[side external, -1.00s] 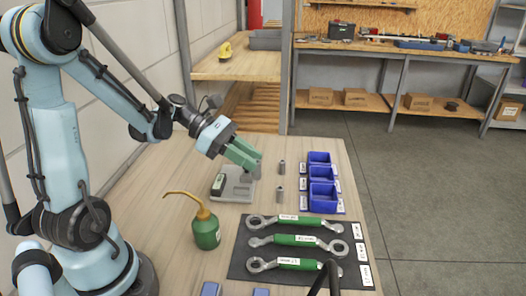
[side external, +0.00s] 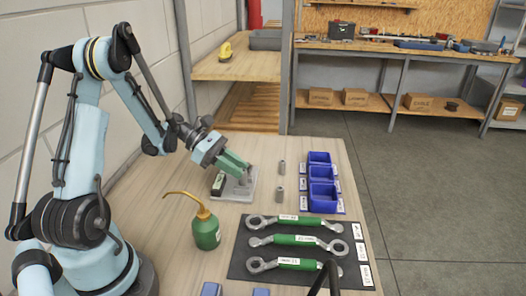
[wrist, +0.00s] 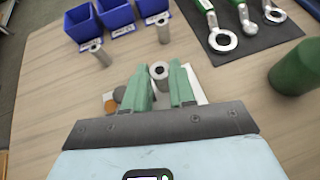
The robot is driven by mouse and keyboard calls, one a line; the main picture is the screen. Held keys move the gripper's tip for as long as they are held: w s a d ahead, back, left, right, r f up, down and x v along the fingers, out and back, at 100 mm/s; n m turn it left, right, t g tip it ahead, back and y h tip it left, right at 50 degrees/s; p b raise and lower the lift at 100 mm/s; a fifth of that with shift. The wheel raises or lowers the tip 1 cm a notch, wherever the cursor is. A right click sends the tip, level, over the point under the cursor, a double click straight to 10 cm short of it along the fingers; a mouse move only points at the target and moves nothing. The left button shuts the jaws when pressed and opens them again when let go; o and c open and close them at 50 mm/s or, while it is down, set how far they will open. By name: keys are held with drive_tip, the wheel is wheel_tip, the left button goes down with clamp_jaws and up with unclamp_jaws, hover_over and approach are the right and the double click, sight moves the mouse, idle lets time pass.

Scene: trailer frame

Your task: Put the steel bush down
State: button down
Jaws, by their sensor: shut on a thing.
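My gripper (side external: 243,177) is shut on a steel bush, which shows as a grey ring between the green fingers (wrist: 165,90) in the wrist view (wrist: 159,70). In the side view the held bush is small and mostly hidden by the fingers. The gripper is low over a grey plate-like stand (side external: 240,194) with a dark upright unit at its left. I cannot tell whether the bush touches the stand. Two other steel bushes stand upright on the table to the right, a far one (side external: 282,167) and a near one (side external: 280,195).
Blue bins (side external: 322,196) stand in a row at the right. A black mat (side external: 240,268) holds green-handled ring wrenches (side external: 298,241). A green oil can (side external: 206,232) stands in front of the gripper.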

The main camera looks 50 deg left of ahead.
drive_tip(key=shift+f, duration=0.6)
drive_tip(key=shift+f, duration=0.1)
drive_tip(key=c, duration=0.9)
unclamp_jaws()
drive_tip(key=shift+c, duration=0.2)
